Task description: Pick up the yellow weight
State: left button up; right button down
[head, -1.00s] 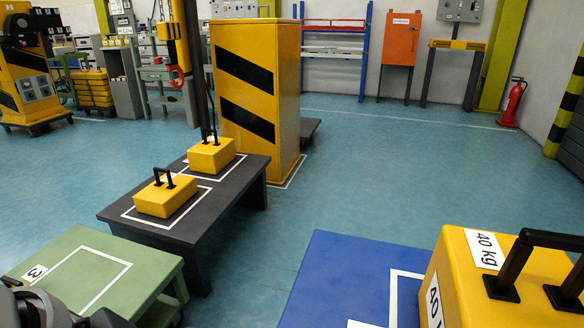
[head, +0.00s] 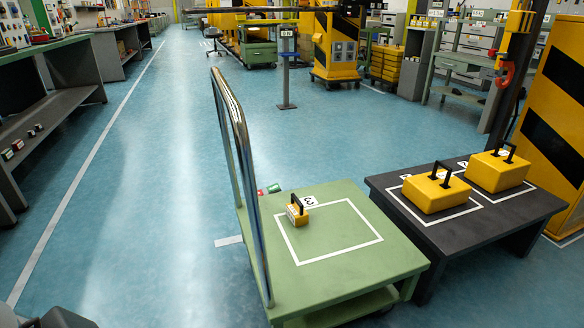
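Three yellow weights show in the head view. A small yellow weight (head: 298,214) with a black handle stands on the green cart (head: 335,275), at the upper left corner of a white outlined square by a label "3". Two larger yellow weights, a nearer one (head: 434,196) and a farther one (head: 496,173), stand on the dark table (head: 450,238), each in a white outline with its black handle up. A grey and black piece of my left arm shows at the bottom left corner; its fingertips cannot be made out. My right gripper is out of view. No weight is held.
The cart's chrome push handle (head: 238,170) rises at its left side. A small red and green item (head: 268,189) shows behind the cart. A yellow and black striped cabinet (head: 556,125) stands at the right. Workbenches line the left. Blue floor is free left of and beyond the cart.

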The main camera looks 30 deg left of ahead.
aim_at(294, 210)
jog(key=u, duration=0.75)
